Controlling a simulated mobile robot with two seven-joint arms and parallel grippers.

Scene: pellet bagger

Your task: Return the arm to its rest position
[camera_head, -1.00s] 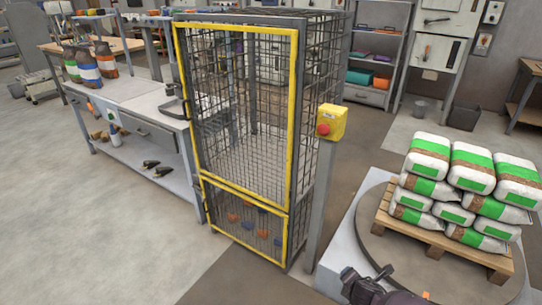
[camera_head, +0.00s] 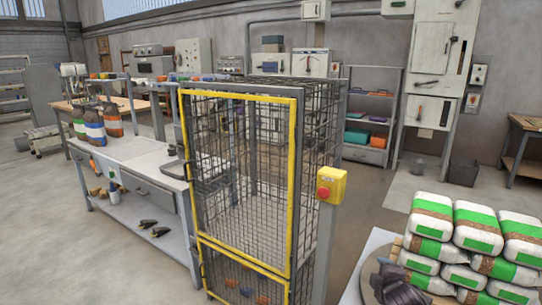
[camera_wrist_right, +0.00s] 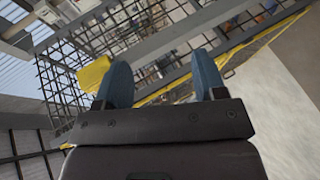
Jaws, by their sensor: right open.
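My right gripper (camera_head: 390,270) shows at the bottom edge of the head view, in front of the pallet's left side, with part of the arm cut off below. In the right wrist view its two blue fingers (camera_wrist_right: 163,78) stand apart with nothing between them. It is open and empty. My left gripper is in neither view.
A mesh cage with a yellow-framed door (camera_head: 240,185) stands in the middle. A yellow box with a red button (camera_head: 331,185) is on a post at its right. White-and-green bags (camera_head: 478,235) are stacked at the right. A workbench (camera_head: 140,170) stands left; floor before it is clear.

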